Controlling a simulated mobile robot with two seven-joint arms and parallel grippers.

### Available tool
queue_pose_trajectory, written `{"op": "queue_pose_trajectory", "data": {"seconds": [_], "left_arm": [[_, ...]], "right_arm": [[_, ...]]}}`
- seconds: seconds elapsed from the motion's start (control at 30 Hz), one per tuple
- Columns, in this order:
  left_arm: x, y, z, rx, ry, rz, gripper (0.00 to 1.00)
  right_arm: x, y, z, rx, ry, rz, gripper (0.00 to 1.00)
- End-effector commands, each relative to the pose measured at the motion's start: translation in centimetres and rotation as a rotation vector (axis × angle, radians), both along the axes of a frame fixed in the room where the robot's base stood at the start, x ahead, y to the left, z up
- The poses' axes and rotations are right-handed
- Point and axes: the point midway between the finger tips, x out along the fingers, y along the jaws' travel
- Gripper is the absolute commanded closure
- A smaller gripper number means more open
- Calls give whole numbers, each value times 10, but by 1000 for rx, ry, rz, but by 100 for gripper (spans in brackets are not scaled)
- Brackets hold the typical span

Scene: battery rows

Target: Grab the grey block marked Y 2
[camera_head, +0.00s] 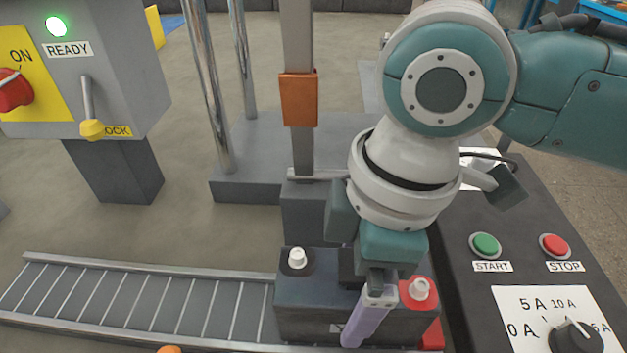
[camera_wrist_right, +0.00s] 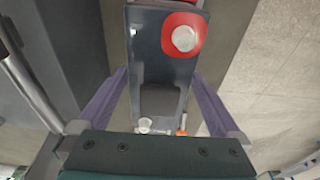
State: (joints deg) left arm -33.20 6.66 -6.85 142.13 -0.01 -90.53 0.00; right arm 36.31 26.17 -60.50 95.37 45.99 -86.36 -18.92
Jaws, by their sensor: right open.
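A dark grey battery-shaped block (camera_head: 308,310) sits at the right end of the roller track, with a white terminal on a black corner and another on a red corner. A small pale mark on its front is mostly hidden by my finger, so I cannot read it. In the right wrist view the block (camera_wrist_right: 165,60) lies between my two purple fingers. My right gripper (camera_head: 368,318) is open and over the block, one finger in front of its near face. In the wrist view the right gripper (camera_wrist_right: 160,85) has its fingers along both sides. My left gripper is not in view.
The roller track (camera_head: 130,305) runs left from the block. A control panel (camera_head: 480,215) with START and STOP buttons stands close on the right. A post with an orange sleeve (camera_head: 299,100) rises behind. A grey READY box (camera_head: 120,60) is at upper left.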

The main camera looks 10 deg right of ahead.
Motion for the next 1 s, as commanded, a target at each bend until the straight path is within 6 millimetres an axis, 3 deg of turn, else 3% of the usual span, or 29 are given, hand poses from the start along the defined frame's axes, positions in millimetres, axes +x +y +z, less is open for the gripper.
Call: {"op": "queue_pose_trajectory", "data": {"seconds": [0.03,0.17,0.43,1.0], "left_arm": [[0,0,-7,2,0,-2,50],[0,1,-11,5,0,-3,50],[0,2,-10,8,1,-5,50],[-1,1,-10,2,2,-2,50]], "right_arm": [[1,0,-12,-1,1,-1,0],[1,2,-26,-1,0,-1,0],[1,2,-28,0,-1,1,0],[2,2,-28,-1,-2,0,63]]}}
